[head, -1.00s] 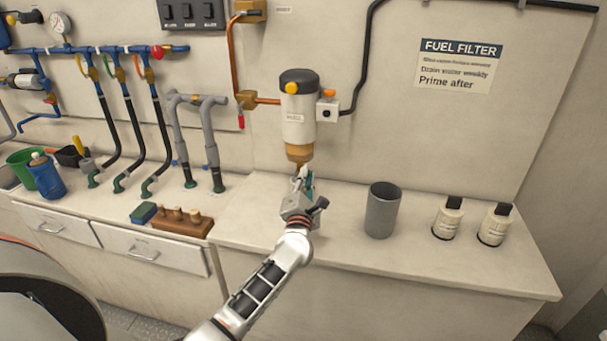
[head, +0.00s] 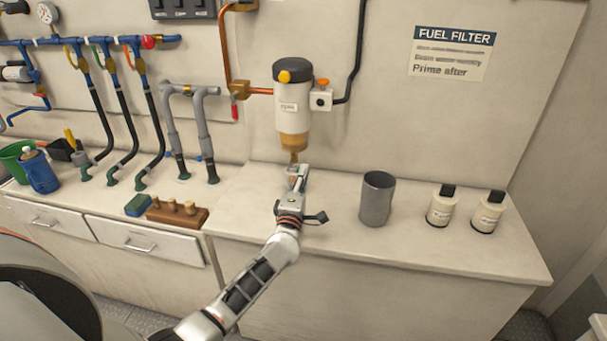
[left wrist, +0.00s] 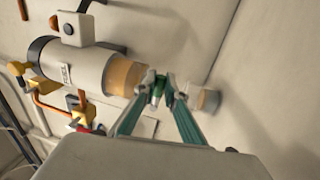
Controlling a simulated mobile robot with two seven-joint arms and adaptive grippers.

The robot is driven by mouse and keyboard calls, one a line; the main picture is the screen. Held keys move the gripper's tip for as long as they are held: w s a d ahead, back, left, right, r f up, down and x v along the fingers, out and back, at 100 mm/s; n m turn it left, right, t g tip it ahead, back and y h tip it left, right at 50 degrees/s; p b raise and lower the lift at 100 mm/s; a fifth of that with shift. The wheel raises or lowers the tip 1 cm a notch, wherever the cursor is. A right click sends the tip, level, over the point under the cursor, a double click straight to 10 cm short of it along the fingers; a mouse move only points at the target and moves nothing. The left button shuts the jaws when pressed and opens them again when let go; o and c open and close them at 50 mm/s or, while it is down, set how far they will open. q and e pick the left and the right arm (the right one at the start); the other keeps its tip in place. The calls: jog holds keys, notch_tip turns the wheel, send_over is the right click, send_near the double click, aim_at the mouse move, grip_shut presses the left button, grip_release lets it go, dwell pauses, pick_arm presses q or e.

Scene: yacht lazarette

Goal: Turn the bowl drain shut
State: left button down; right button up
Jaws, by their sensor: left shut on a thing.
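The fuel filter (head: 293,103) hangs on the wall, a white canister with a dark top and an amber bowl (head: 294,141) below. The bowl also shows in the left wrist view (left wrist: 125,75). The drain (head: 294,157) is the small fitting under the bowl. My left gripper (head: 299,172) is just below the bowl. In the left wrist view its green fingers (left wrist: 160,88) are closed together on the drain, which they mostly hide. I cannot tell how far the drain is turned. My right gripper is in neither view.
A small clear container with a grey end (left wrist: 207,100) is just beyond the fingers. A grey cup (head: 377,198) and two cream bottles (head: 442,205) stand on the counter to the right. A wooden block with pegs (head: 178,213) is to the left. A red-handled valve (head: 235,108) hangs beside the filter.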

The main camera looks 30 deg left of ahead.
pick_arm(q)
jog(key=shift+f, duration=0.1)
dwell(0.3)
jog(key=c, duration=2.1)
grip_release()
jog(key=v, duration=1.2)
